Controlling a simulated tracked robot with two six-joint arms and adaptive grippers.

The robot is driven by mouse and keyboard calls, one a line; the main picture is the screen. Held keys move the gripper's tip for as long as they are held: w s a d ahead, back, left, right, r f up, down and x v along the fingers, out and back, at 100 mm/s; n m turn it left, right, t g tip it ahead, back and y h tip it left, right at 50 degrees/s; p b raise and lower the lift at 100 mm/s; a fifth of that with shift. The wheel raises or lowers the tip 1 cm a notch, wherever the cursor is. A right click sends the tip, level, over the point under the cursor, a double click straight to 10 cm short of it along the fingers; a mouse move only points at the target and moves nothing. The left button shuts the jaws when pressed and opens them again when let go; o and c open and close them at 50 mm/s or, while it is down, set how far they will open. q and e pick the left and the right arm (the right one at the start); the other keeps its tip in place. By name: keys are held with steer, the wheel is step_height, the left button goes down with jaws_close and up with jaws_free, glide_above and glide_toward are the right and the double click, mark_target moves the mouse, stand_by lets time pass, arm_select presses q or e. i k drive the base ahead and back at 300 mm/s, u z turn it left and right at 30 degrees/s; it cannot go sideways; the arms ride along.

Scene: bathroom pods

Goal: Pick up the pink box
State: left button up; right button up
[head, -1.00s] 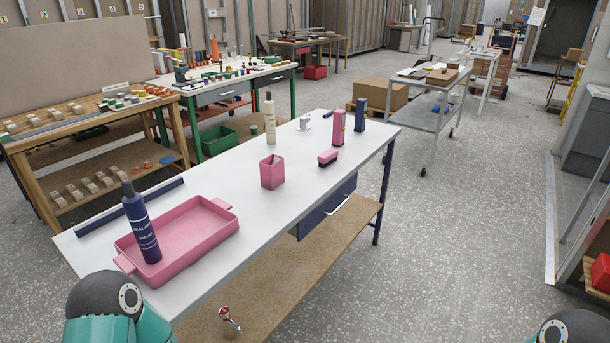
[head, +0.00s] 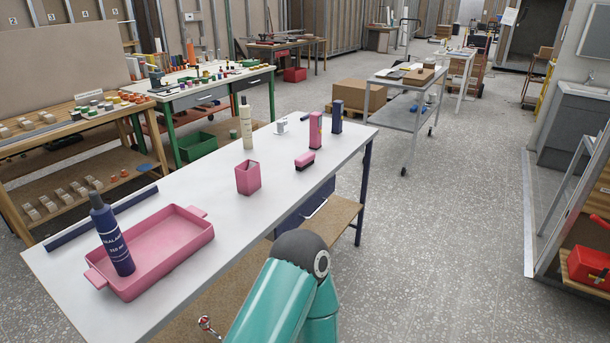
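A tall pink box (head: 315,130) stands upright toward the far right end of the white table. An open-topped pink square container (head: 248,179) stands near the table's middle. I cannot tell from looks alone which of the two is the pink box. A pink tray (head: 160,247) with handles lies at the near left, with a dark blue bottle (head: 112,236) in it, slightly tilted. A teal and black arm link of mine rises at the bottom centre, in front of the table's edge.
A pink block with a dark base (head: 305,160), a dark blue box (head: 337,114), a small white item (head: 281,126) and a cream bottle (head: 246,124) share the table (head: 210,180). A dark blue bar (head: 101,218) lies along its back left edge. Open floor lies to the right.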

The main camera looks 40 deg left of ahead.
mark_target(249, 182)
steer(key=z, duration=0.45)
steer(key=i, duration=2.95)
steer(key=u, duration=1.75)
steer(key=i, duration=0.3)
steer(key=u, duration=2.5)
steer(key=k, duration=0.1)
steer(key=u, duration=0.05)
